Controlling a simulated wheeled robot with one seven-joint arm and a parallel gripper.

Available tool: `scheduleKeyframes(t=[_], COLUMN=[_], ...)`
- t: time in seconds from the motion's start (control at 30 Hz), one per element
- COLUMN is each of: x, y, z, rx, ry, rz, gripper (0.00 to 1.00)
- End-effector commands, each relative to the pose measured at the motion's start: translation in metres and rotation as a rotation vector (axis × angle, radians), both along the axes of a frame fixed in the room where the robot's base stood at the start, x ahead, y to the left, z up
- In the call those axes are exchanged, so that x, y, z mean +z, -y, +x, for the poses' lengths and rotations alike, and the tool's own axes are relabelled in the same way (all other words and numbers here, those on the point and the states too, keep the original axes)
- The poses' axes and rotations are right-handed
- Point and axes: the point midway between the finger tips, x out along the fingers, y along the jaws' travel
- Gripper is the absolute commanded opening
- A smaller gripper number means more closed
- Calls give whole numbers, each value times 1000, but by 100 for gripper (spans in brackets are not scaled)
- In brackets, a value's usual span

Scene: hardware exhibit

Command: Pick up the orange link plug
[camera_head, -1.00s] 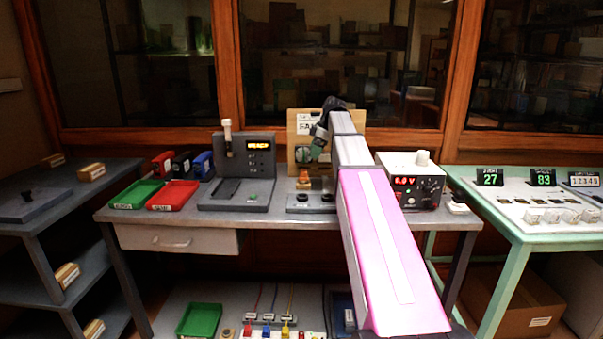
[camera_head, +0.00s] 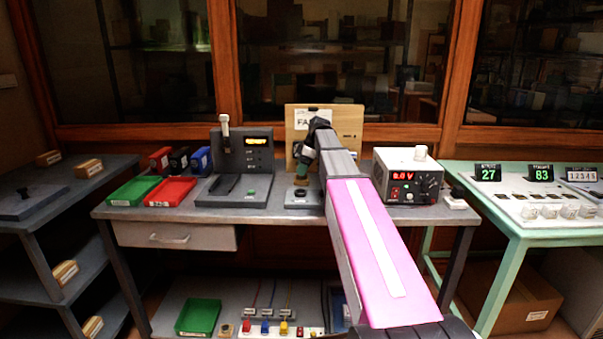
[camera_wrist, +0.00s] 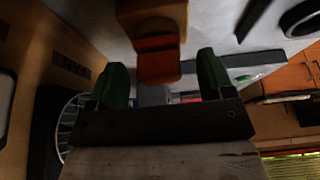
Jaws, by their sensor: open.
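The orange link plug (camera_wrist: 158,66) shows in the wrist view as a small orange block against a brown-orange body (camera_wrist: 152,18). My gripper (camera_wrist: 162,60) is open, with one green finger on each side of the plug. Gaps show between the plug and both fingers. In the head view, my gripper (camera_head: 303,168) points down over the small grey unit on the bench, in front of the wooden panel. The plug is hidden or too small to make out there.
The wooden panel (camera_head: 350,118) stands close behind my gripper. A grey device with a display (camera_head: 262,160) is to the left, and a power supply (camera_head: 408,178) is to the right. Red (camera_head: 170,192) and green (camera_head: 133,191) trays lie farther left on the bench (camera_head: 270,215).

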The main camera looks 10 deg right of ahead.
Motion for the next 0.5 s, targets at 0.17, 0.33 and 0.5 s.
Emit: scheduleKeyframes(t=[0.17, 0.33, 0.5], x=[-7, -6, -6], y=[-3, -2, -2], z=[0, 0, 0], rx=[0, 0, 0], ry=[1, 1, 0], rz=[0, 0, 0], gripper=[74, 58, 20])
